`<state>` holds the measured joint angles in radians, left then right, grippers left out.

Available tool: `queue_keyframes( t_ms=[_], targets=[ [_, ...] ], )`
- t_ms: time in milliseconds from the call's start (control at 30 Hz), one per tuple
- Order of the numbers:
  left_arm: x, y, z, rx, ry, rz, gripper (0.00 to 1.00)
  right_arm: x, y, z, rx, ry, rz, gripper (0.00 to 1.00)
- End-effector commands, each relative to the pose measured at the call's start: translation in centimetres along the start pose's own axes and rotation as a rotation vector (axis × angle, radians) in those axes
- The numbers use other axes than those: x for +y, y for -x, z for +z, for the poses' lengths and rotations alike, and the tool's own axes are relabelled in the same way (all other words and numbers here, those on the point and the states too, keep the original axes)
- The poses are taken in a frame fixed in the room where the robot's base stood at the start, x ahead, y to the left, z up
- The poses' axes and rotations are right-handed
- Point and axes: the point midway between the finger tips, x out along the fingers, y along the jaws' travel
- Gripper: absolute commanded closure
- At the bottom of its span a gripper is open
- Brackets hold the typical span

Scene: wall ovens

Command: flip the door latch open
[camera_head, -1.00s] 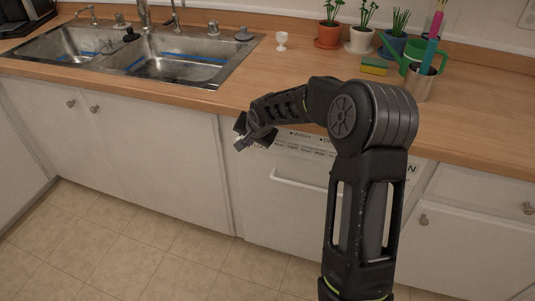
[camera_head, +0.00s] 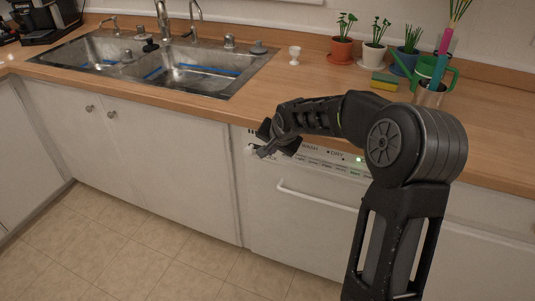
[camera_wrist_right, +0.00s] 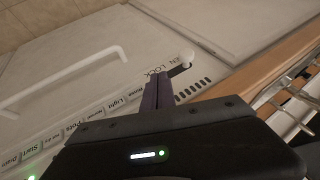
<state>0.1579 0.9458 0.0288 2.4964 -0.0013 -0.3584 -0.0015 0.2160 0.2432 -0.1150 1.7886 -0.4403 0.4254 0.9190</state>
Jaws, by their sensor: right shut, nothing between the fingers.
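The dishwasher door (camera_head: 295,215) is white and sits closed under the counter. Its latch (camera_wrist_right: 187,57) shows in the right wrist view as a pale knob on a short dark stem, next to the printed word LOCK. In the head view a small white tip (camera_head: 251,150), likely the same knob, shows beside my right fingertips. My right gripper (camera_head: 263,149) is shut and empty at the upper left of the control panel. In the wrist view its purple fingers (camera_wrist_right: 158,88) point at the panel just beside the latch; I cannot tell whether they touch it.
The wooden counter (camera_head: 330,105) runs above the door, with a sink (camera_head: 200,75) at left and potted plants and a sponge (camera_head: 384,81) at right. The door handle (camera_head: 315,197) lies below the panel. The tiled floor (camera_head: 130,245) is clear.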

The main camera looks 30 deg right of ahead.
Motion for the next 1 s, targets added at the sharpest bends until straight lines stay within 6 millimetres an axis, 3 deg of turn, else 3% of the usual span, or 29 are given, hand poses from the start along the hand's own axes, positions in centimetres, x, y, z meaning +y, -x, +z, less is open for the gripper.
queue_keyframes(
  t_ms=[200,367,1000],
  targets=[
    [-0.1,-0.3,-0.1,0.001,0.001,-0.001,0.64,-0.1,4.4,0.1,0.000,0.001,-0.003,1.00],
    [-0.1,-0.3,0.0,0.001,0.001,0.000,0.64,0.0,6.1,0.1,-0.002,0.001,0.000,1.00],
    [-0.1,-0.3,-0.1,0.001,0.001,-0.001,0.64,0.1,6.6,0.2,-0.003,0.003,0.001,1.00]
  ],
)
